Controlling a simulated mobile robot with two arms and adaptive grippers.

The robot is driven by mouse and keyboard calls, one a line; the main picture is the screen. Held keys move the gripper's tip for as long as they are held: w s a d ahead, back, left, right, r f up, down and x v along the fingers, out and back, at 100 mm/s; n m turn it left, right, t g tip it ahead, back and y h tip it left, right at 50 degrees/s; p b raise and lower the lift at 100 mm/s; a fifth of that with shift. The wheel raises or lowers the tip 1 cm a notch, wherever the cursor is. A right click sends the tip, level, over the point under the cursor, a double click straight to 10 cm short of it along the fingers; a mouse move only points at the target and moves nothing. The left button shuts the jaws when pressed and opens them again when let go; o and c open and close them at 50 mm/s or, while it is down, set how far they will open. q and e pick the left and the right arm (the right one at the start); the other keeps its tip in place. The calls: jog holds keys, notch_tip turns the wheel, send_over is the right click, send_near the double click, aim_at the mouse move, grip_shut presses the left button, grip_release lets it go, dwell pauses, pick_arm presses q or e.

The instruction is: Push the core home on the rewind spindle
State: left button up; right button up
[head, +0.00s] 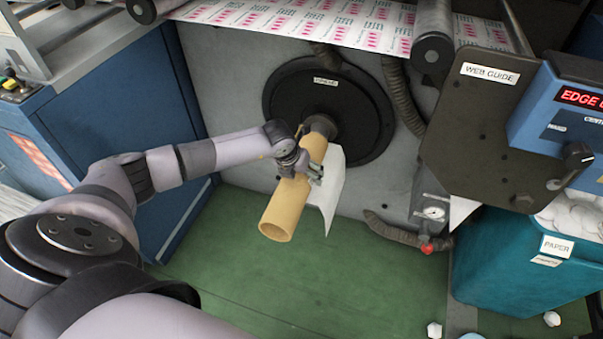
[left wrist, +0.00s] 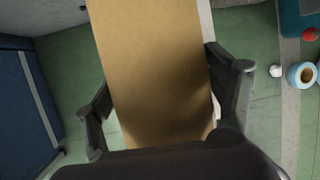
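The core (head: 283,208), a tan cardboard tube, points out from the rewind spindle (head: 321,124), with its open near end toward me and low. Its far end is at the spindle, in front of a round black plate (head: 362,112); how far it sits on is hard to see. My left gripper (head: 304,166) is across the core near its middle. In the left wrist view the fingers of my left gripper (left wrist: 160,92) lie on both sides of the core (left wrist: 150,50), seemingly against its edges. My right gripper is not in view.
A white sheet (head: 331,190) hangs right beside the core. A dark web guide plate (head: 490,130) and blue control box (head: 570,115) stand at the right, above a teal paper bin (head: 500,270). A blue cabinet (head: 110,125) is at the left. Green floor (head: 330,290) is open below.

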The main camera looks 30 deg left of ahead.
pick_arm(q)
jog(key=c, duration=1)
jog(key=shift+a, duration=0.1)
